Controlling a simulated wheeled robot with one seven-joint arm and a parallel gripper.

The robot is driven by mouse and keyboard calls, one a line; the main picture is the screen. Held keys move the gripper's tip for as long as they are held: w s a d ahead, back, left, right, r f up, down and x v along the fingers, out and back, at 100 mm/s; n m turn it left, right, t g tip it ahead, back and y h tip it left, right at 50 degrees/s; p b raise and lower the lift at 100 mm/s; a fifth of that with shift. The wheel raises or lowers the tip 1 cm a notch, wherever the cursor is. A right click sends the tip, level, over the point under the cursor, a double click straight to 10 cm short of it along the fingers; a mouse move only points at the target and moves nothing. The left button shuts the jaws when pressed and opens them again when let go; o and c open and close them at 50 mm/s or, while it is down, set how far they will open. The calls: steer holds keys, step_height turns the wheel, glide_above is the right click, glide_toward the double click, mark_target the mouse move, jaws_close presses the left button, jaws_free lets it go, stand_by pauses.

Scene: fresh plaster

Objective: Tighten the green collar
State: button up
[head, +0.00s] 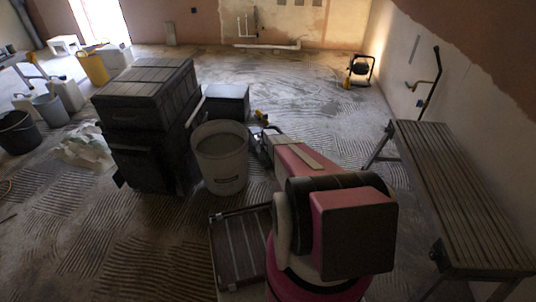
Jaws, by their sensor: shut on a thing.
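My pink arm stretches forward from the lower right, past the right side of a pale bucket (221,178). My gripper's fingers do not show; the far part of the arm ends in a dark grey piece beside the bucket rim. What the gripper holds is hidden. A small yellow object (262,117) shows just beyond that end, too small to identify.
Stacked dark crates (147,92) stand left of the bucket, with a dark box (227,103) behind. A slatted bench (462,190) runs along the right wall under a bent pipe (430,85). A work lamp (360,68) stands far back. The middle floor is clear.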

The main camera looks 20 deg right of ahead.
steer(key=shift+s+a+f+t+h, duration=0.15)
steer(key=shift+a+f+h, duration=0.2)
steer(key=shift+h, duration=0.6)
steer(key=shift+w+a+f+t+h, duration=0.15)
steer(key=shift+a+h, duration=0.3)
steer(key=shift+h, duration=0.5)
steer(key=shift+s, duration=0.1)
steer(key=o, duration=0.6)
steer(key=shift+c, duration=0.2)
steer(key=shift+d, duration=0.1)
